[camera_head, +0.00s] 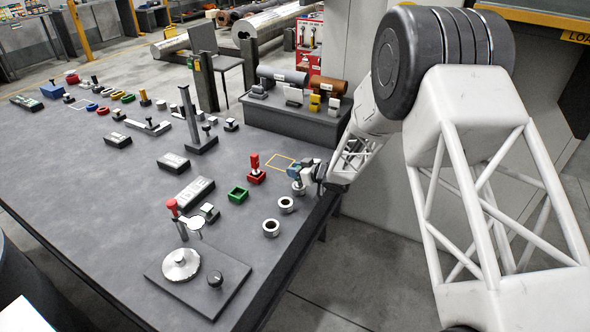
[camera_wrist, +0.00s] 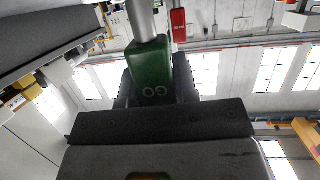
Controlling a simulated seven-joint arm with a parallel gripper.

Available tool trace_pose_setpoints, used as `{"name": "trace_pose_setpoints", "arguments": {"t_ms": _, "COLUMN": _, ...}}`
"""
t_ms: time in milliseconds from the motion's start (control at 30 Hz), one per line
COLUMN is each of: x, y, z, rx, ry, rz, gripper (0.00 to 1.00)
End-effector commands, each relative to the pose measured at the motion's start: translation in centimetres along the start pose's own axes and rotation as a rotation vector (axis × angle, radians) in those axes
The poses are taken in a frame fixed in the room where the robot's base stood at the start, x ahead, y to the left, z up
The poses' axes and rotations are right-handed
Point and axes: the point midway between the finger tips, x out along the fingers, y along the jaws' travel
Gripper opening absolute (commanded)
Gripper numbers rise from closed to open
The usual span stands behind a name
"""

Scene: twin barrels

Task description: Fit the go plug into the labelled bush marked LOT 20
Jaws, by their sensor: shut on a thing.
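My gripper (camera_wrist: 150,105) is shut on the green GO plug (camera_wrist: 152,70), whose green body marked GO and grey metal shaft show in the wrist view. In the head view my gripper (camera_head: 308,172) is low over the right edge of the table, and the plug in it is too small to make out. Two ring-shaped metal bushes, a nearer one (camera_head: 271,228) and a farther one (camera_head: 286,204), stand near the table edge. Another round metal part (camera_head: 298,188) shows right below my gripper. No LOT label is readable on them.
A green square holder (camera_head: 238,195) stands empty, left of the bushes. A red-handled plug (camera_head: 255,163) stands in a red holder behind it. A dial plate (camera_head: 181,265), a red-topped stand (camera_head: 173,208) and several blocks occupy the table. A raised shelf (camera_head: 290,116) with barrels is behind.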

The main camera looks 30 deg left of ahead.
Motion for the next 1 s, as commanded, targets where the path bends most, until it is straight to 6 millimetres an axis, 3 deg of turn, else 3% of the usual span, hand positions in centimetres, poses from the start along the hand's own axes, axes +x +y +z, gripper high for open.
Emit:
{"name": "trace_pose_setpoints", "arguments": {"t_ms": 367, "x": 0.19, "y": 0.01, "z": 0.58, "rx": 0.000, "ry": 0.001, "rz": 0.000, "gripper": 0.00}}
{"name": "trace_pose_setpoints", "arguments": {"t_ms": 400, "x": 0.18, "y": 0.02, "z": 0.54, "rx": 0.000, "ry": 0.001, "rz": 0.000, "gripper": 0.34}}
{"name": "trace_pose_setpoints", "arguments": {"t_ms": 567, "x": 0.18, "y": 0.02, "z": 0.55, "rx": 0.000, "ry": 0.001, "rz": 0.000, "gripper": 0.57}}
{"name": "trace_pose_setpoints", "arguments": {"t_ms": 1000, "x": -0.36, "y": 0.03, "z": 0.55, "rx": 0.000, "ry": 0.001, "rz": 0.001, "gripper": 0.57}}
